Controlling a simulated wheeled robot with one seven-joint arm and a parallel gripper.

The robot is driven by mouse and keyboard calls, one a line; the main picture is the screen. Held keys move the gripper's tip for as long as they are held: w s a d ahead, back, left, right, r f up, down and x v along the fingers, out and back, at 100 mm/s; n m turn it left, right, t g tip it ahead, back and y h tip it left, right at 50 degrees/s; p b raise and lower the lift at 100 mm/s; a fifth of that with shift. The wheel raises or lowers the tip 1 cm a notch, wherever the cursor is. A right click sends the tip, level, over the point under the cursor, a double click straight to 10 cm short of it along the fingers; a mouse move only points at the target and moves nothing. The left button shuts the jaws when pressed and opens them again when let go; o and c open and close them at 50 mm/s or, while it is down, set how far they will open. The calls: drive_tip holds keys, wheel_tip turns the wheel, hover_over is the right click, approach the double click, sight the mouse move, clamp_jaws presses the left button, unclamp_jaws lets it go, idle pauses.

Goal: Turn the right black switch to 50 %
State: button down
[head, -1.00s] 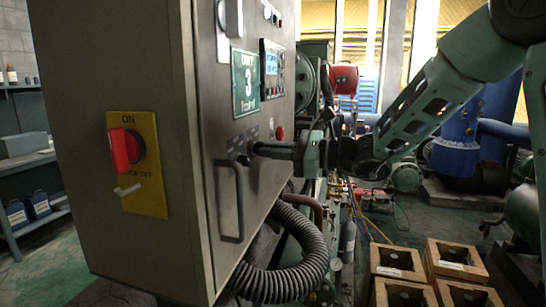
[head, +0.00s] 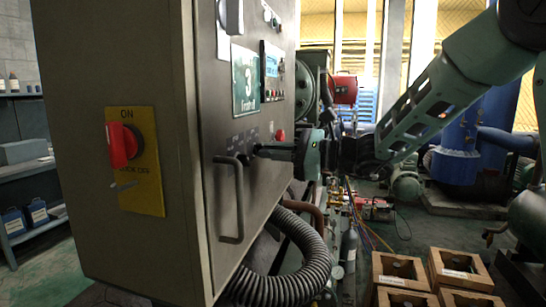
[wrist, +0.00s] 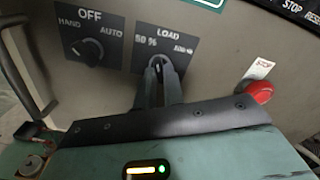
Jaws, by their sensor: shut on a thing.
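The right black switch (wrist: 166,66), under the LOAD label on a dark plate, is between my gripper's fingertips in the wrist view. The plate reads 50 % on the left and another mark, likely 100 %, on the right. The fingers hide much of the knob, so its exact pointing is hard to tell. My gripper (wrist: 158,78) is shut on this switch. In the head view, my gripper (head: 258,150) reaches the cabinet door from the right. The left black switch (wrist: 88,49), marked HAND, OFF and AUTO, stands free to the left.
A red button (wrist: 261,92) sits right of the LOAD plate, close to my gripper's body. A door handle (head: 230,200) stands out below and left of the switches. A red lever switch (head: 122,146) is on the cabinet's side. A thick hose (head: 300,265) hangs below.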

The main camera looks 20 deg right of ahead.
drive_tip(key=shift+d+n+b, duration=0.1)
drive_tip(key=shift+n+b, duration=1.2)
drive_tip(key=shift+b, duration=0.85)
drive_tip(key=c, duration=1.6)
unclamp_jaws()
drive_tip(key=shift+r, duration=0.1)
drive_tip(key=v, duration=0.9)
